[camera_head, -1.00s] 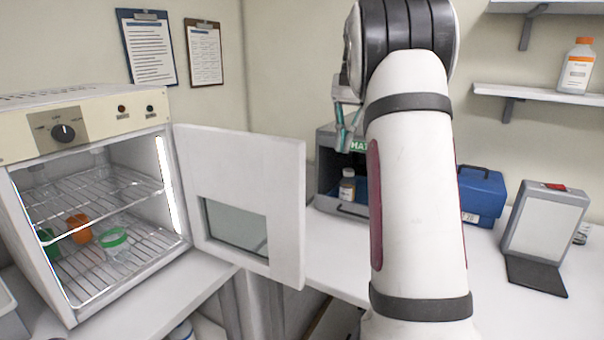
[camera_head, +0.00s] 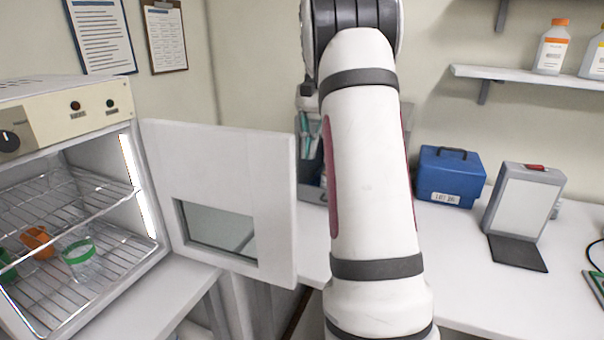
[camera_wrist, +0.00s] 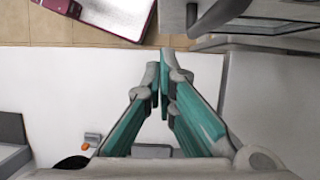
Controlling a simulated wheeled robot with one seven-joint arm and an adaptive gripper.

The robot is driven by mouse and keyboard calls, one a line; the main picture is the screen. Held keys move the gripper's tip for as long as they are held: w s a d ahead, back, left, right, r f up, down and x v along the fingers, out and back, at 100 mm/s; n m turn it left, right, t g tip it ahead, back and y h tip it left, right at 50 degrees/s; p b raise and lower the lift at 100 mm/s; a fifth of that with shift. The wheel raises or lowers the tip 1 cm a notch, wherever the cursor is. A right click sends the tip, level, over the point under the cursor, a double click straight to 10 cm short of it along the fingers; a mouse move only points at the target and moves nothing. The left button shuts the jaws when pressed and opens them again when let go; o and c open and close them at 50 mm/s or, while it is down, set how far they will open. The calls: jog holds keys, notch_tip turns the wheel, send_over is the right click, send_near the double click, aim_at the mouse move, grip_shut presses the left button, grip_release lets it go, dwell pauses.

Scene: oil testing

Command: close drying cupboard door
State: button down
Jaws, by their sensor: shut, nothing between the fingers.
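The drying cupboard (camera_head: 62,112) stands at the left of the head view with its front open. Its white door (camera_head: 218,155), with a small window, is swung out to the right at a wide angle. Wire shelves with an orange cup (camera_head: 38,241) and a green-rimmed beaker (camera_head: 78,256) show inside. My gripper (camera_head: 305,140) is just past the door's outer edge, partly hidden behind my arm. In the wrist view my gripper (camera_wrist: 163,78) has its teal fingers together, empty. I cannot tell whether it touches the door.
A white bench (camera_head: 465,245) runs to the right, holding a blue case (camera_head: 449,177) and a grey upright panel device (camera_head: 525,205). A shelf (camera_head: 530,79) with bottles is above. In the wrist view, bare bench (camera_wrist: 75,85) lies below the fingers.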

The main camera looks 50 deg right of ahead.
jog(key=s+a+f+p, duration=0.2)
jog(key=a+f, duration=0.2)
jog(key=a, duration=0.1)
jog(key=shift+a, duration=0.2)
jog(key=shift+s+f, duration=0.1)
jog(key=shift+s, duration=0.05)
